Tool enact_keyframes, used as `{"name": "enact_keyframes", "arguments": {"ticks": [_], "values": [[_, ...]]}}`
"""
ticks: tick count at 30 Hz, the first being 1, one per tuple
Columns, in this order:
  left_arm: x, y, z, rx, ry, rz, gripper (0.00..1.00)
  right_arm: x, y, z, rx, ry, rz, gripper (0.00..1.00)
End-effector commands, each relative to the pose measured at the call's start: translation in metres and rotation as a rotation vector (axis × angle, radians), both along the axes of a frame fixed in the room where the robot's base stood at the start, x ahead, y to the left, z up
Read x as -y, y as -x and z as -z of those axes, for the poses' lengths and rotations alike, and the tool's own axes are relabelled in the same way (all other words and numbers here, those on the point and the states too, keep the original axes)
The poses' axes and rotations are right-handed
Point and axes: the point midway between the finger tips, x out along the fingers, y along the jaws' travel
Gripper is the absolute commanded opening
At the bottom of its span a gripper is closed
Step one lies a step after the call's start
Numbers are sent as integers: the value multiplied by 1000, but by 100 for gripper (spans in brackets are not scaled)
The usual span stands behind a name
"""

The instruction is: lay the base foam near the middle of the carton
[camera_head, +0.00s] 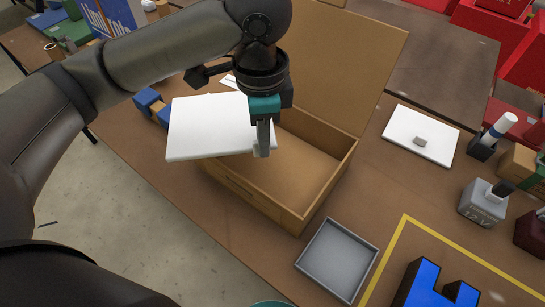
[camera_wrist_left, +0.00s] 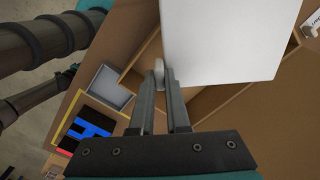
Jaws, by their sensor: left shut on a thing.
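The base foam (camera_head: 212,127) is a flat white slab. My left gripper (camera_head: 263,142) is shut on its right edge and holds it above the left part of the carton. The carton (camera_head: 310,152) is an open brown box with its lid (camera_head: 345,55) raised at the back, and the part of its floor that shows is bare. The slab hides the carton's left end and overhangs its left side. In the left wrist view the foam (camera_wrist_left: 222,40) extends beyond the fingertips (camera_wrist_left: 166,75), with the carton wall (camera_wrist_left: 235,96) below. My right gripper is in neither view.
A grey tray (camera_head: 338,260) stands at the carton's front right corner. A second white slab (camera_head: 421,135) with a small grey piece lies to the right. Yellow tape (camera_head: 440,238) borders blue shapes (camera_head: 432,286). Blue blocks (camera_head: 148,99) lie left of the carton.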

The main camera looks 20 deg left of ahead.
Motion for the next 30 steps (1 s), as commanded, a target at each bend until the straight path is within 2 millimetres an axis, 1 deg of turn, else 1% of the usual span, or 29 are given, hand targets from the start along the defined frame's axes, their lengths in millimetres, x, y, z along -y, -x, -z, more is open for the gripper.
{"name": "enact_keyframes", "arguments": {"ticks": [1,6,9,12,17,20,23,30], "values": [[4,1,-6,-2,2,94,0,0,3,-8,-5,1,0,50],[16,2,-15,-3,3,417,0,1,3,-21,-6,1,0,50],[21,2,-20,-3,4,571,0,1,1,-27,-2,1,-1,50],[25,3,-22,-4,4,684,0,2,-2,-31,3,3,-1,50],[28,3,-21,-6,4,781,0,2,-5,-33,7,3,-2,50],[28,4,-8,-8,5,795,0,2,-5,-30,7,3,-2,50],[27,5,17,-11,5,796,0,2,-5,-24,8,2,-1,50],[27,4,83,-10,4,794,0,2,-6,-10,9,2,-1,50]]}}
